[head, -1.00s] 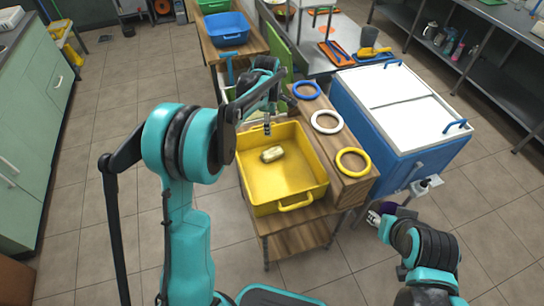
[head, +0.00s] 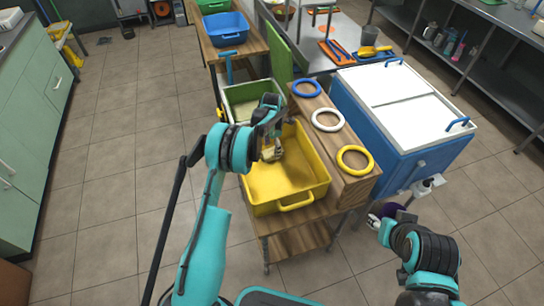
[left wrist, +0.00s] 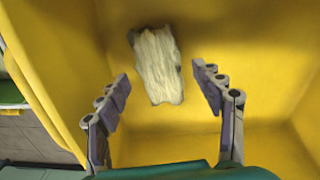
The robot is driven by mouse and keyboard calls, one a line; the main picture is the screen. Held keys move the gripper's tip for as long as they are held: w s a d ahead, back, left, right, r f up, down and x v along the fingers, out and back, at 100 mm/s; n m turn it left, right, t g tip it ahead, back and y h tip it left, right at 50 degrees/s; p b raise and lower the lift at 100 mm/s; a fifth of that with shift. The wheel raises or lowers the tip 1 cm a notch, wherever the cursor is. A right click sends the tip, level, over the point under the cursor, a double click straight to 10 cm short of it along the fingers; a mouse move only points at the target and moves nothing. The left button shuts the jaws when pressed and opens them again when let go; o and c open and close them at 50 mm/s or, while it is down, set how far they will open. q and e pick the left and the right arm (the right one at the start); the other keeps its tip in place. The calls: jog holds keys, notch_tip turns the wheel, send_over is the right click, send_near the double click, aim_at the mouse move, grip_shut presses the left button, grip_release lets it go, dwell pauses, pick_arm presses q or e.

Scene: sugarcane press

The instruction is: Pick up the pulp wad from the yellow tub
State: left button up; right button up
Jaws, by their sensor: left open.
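The yellow tub (head: 262,190) stands on a wooden stand; its floor and walls also fill the left wrist view (left wrist: 70,70). The pulp wad (left wrist: 157,65) is pale, rough and oblong, and lies on the tub's floor. In the head view my left gripper and wrist mostly hide it. My left gripper (head: 271,153) reaches down into the back part of the tub. In the left wrist view its two fingers (left wrist: 161,78) are spread, with the wad between and just beyond their tips, apart from both. My right gripper (head: 384,214) is small and partly hidden beside the blue chest.
Blue (head: 306,89), white (head: 327,120) and yellow (head: 354,160) rings lie on the wooden ledge right of the tub. A green-rimmed bin (head: 240,92) stands behind it. The blue chest (head: 405,160) is to the right. The floor at left is clear.

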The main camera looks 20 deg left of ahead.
pick_arm(q)
notch_tip(320, 180, down, 3)
jog(key=shift+r+b, duration=0.1)
jog(key=shift+b, duration=0.25)
jog(key=c, duration=1.2)
jog(key=shift+r, duration=0.1)
